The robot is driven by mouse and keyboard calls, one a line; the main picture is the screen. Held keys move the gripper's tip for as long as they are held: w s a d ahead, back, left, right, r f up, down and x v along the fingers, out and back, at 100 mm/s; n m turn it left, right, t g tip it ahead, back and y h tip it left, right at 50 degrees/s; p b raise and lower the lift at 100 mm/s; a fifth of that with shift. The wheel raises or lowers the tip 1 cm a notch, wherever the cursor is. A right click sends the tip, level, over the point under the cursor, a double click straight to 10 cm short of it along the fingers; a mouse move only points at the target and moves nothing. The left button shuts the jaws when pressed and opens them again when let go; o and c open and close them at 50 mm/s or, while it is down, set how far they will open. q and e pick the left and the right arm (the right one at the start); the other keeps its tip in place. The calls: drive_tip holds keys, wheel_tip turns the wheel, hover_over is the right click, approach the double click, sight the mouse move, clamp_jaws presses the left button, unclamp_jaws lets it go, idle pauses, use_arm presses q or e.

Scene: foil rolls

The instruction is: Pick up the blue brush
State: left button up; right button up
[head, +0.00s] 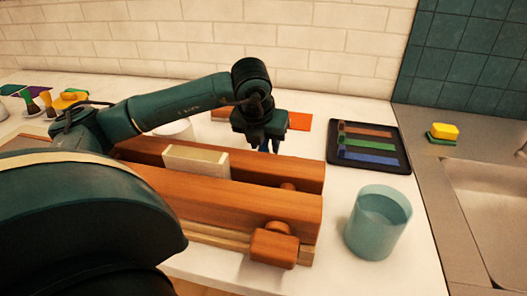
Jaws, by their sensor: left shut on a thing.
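My left gripper (264,147) reaches over the far side of the wooden clamp, pointing down. It is shut on a small blue thing (264,149), which I take to be the blue brush. Only a sliver of blue shows between and beside the dark fingers. The rest is hidden by the fingers and the clamp's far beam, so I cannot tell whether it is clear of the counter. My right gripper is not in view.
The wooden clamp (255,208) holds a cream block (196,161). A teal cup (378,222) stands right of it. Behind are an orange sheet (299,121) and a black tray (401,159) with red, green and blue strips. A yellow-green sponge (443,132) lies by the sink (490,190).

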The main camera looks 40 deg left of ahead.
use_arm(q)
drive_tip(key=shift+c, duration=1.3)
wheel_tip(320, 180, up, 10)
drive_tip(key=shift+r+p, duration=0.1)
drive_tip(key=shift+p, duration=0.25)
